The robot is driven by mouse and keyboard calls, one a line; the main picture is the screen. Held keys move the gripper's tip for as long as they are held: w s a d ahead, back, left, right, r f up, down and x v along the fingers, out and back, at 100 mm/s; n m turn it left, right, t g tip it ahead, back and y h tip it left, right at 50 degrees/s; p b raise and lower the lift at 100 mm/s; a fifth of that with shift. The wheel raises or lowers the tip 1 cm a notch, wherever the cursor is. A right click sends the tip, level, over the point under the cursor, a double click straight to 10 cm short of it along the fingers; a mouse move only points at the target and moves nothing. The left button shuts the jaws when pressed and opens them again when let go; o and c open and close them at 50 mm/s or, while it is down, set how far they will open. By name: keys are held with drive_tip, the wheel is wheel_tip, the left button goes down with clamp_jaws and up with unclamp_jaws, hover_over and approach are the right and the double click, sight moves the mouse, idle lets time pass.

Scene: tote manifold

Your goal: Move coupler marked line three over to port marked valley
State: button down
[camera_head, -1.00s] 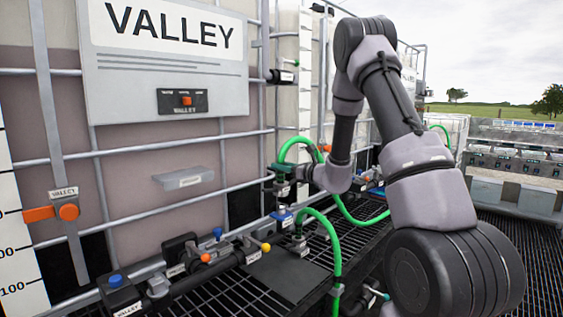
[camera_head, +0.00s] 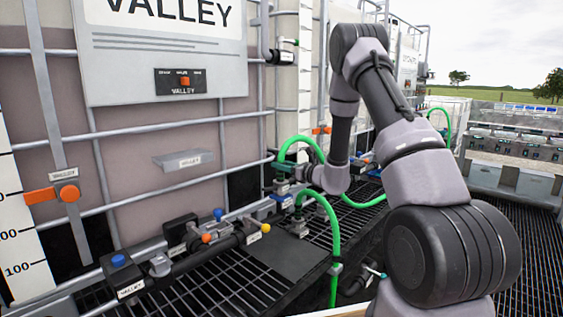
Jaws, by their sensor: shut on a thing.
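My gripper (camera_head: 290,172) is at the end of my arm, in front of the tote's piping. The tote marked VALLEY (camera_head: 160,130) fills the left side, with a large sign (camera_head: 165,60). A dark manifold (camera_head: 215,243) with blue, orange and yellow fittings and small labels runs low along its front.
A second green hose (camera_head: 334,240) rises from a fitting right of the manifold and bends down over the black grating (camera_head: 240,280). More totes stand behind my arm. Open grating lies at right.

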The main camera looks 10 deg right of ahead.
drive_tip(key=shift+f, duration=0.3)
drive_tip(key=shift+c, duration=2.4)
unclamp_jaws()
drive_tip(key=v, duration=1)
drive_tip(key=shift+s+d, duration=0.2)
drive_tip(key=shift+s, duration=0.15)
